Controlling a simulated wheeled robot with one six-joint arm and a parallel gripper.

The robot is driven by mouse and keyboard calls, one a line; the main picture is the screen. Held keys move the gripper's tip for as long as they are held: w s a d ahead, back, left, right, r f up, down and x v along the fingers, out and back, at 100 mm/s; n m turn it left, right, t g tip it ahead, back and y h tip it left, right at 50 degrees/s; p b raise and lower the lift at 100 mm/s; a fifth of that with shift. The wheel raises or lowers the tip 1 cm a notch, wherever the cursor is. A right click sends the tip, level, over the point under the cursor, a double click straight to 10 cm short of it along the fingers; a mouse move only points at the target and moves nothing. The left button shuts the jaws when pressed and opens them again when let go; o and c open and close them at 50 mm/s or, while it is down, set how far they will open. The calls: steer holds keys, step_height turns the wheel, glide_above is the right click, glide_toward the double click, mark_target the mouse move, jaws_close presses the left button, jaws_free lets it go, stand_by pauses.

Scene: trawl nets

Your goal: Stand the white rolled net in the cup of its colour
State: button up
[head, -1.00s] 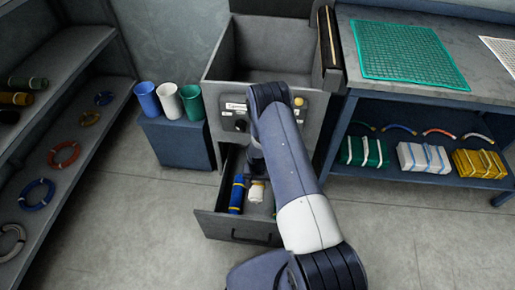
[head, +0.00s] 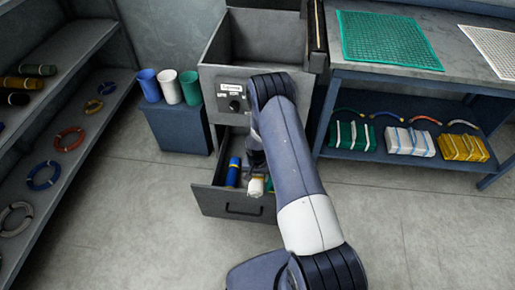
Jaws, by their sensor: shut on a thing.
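The white rolled net (head: 256,186) is at the open drawer (head: 228,205) in the middle of the head view, with a yellowish band at its top end. My gripper (head: 257,175) is at the net and shut on it; my arm hides most of the fingers. I cannot tell whether the net is clear of the drawer floor. The white cup (head: 171,88) stands upright between the blue cup (head: 149,85) and the green cup (head: 191,87) on a dark blue stand at the left.
A blue rolled net (head: 233,172) lies in the drawer, left of my gripper. A grey cabinet with an open bin (head: 215,85) rises behind the drawer. A shelf rack with rings (head: 69,139) is at the left, a workbench (head: 390,80) at the right. Open floor lies in front.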

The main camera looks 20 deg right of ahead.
steer(key=shift+w+r+n+b, duration=0.25)
steer(key=shift+r+b, duration=0.4)
steer(key=shift+b, duration=0.4)
steer(key=shift+w+r+n+b, duration=0.2)
steer(key=shift+r+b, duration=0.4)
steer(key=shift+b, duration=0.4)
steer(key=shift+n, duration=0.95)
steer(key=r+b, duration=0.2)
steer(key=b, duration=0.1)
steer(key=s+r+b, duration=0.1)
steer(key=r+b, duration=0.1)
steer(key=b, duration=0.2)
steer(key=r+b, duration=0.3)
steer(key=shift+s+a, duration=0.2)
steer(key=shift+s, duration=0.15)
steer(key=shift+s+r+b, duration=0.45)
steer(key=shift+r+b, duration=0.15)
steer(key=shift+b, duration=0.45)
steer(key=s+r+p, duration=0.1)
steer(key=s+r+n+p, duration=0.1)
steer(key=r+p, duration=0.1)
steer(key=shift+s, duration=0.1)
